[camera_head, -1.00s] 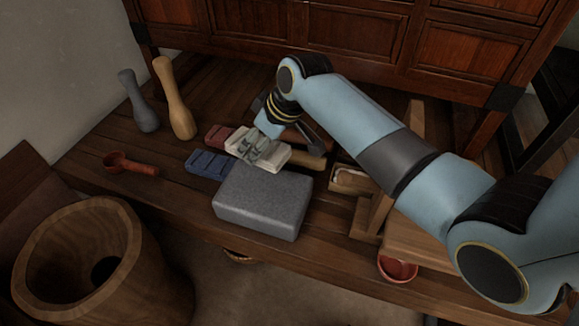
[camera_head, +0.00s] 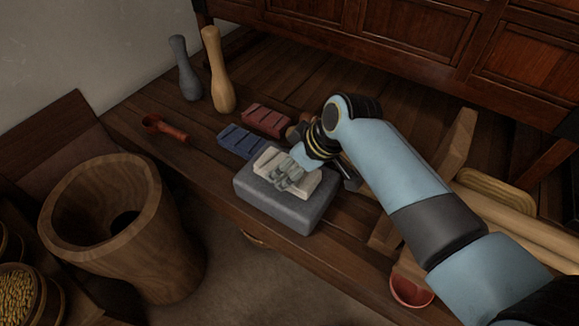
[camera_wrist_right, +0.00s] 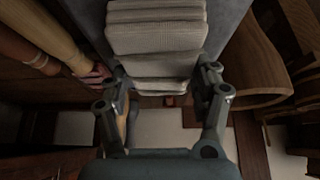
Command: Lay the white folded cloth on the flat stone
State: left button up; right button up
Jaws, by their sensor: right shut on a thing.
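The white folded cloth (camera_head: 269,160) is in my right gripper (camera_head: 286,178), whose fingers are shut on its middle. It lies over the top of the grey flat stone (camera_head: 272,205), towards the stone's back edge. I cannot tell whether it rests on the stone or hangs just above it. In the right wrist view the cloth (camera_wrist_right: 157,38) shows its layered folds between the fingers (camera_wrist_right: 163,82), with grey stone (camera_wrist_right: 226,22) beside it. My left gripper is not in view.
Blue (camera_head: 241,142) and red (camera_head: 266,120) folded cloths lie behind the stone. A red-brown scoop (camera_head: 165,129), a grey pestle (camera_head: 187,70) and a wooden pestle (camera_head: 218,70) are further left. A large wooden mortar (camera_head: 150,235) stands in front. A red bowl (camera_head: 411,291) is at right.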

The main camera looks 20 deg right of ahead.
jog(key=shift+r, duration=0.1)
jog(key=o, duration=1.2)
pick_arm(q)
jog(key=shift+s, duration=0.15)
pick_arm(e)
jog(key=shift+p+v, duration=0.65)
jog(key=shift+v, duration=0.45)
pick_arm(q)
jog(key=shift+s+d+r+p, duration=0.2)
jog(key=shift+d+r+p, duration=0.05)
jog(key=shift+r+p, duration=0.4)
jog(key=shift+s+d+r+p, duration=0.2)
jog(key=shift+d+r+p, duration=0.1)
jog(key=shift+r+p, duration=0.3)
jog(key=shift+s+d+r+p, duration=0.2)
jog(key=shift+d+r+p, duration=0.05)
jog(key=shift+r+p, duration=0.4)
pick_arm(e)
jog(key=shift+v, duration=4.9)
